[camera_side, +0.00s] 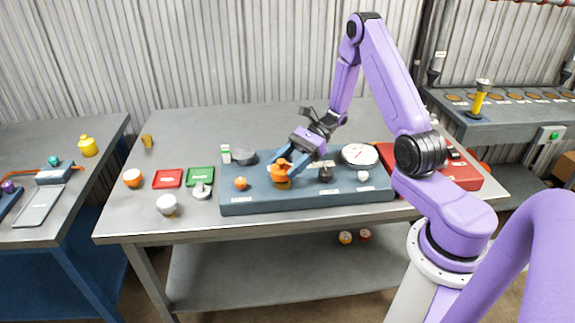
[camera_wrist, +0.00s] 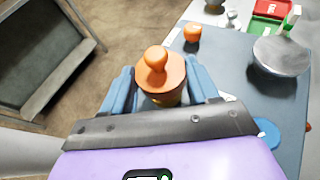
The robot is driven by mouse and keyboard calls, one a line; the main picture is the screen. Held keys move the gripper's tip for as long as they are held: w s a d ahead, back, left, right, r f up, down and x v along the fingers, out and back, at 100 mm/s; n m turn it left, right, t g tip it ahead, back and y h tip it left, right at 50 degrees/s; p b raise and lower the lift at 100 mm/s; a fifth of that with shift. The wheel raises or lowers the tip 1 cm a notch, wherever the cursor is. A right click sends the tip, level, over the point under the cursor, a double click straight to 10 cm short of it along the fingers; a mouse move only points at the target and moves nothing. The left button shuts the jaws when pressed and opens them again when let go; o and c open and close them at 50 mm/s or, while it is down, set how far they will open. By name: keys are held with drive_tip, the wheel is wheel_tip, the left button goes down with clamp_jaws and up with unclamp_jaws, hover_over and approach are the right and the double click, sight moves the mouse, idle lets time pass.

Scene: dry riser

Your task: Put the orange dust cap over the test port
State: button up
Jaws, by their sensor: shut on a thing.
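The orange dust cap (camera_side: 279,171) is between the fingers of my gripper (camera_side: 287,168), over the blue-grey panel block (camera_side: 340,198). In the wrist view the cap (camera_wrist: 161,71) shows a round knob on a wider disc. My gripper (camera_wrist: 160,88) is shut on it, with a blue finger on each side. A brass-coloured piece, seemingly the test port (camera_side: 283,184), shows directly below the cap in the side view. A sliver of brass (camera_wrist: 165,99) shows under the cap's edge in the wrist view. I cannot tell whether the cap is seated or just above.
On the block are a small orange ball-shaped knob (camera_side: 241,183), a grey round part (camera_side: 244,156) and a white-faced gauge (camera_side: 360,154). Red (camera_side: 167,178) and green (camera_side: 201,176) trays lie to the left. A red case (camera_side: 460,174) stands right. The bench's back left is mostly clear.

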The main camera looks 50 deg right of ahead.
drive_tip(key=shift+f, duration=0.2)
drive_tip(key=shift+f, duration=0.55)
drive_tip(key=o, duration=1)
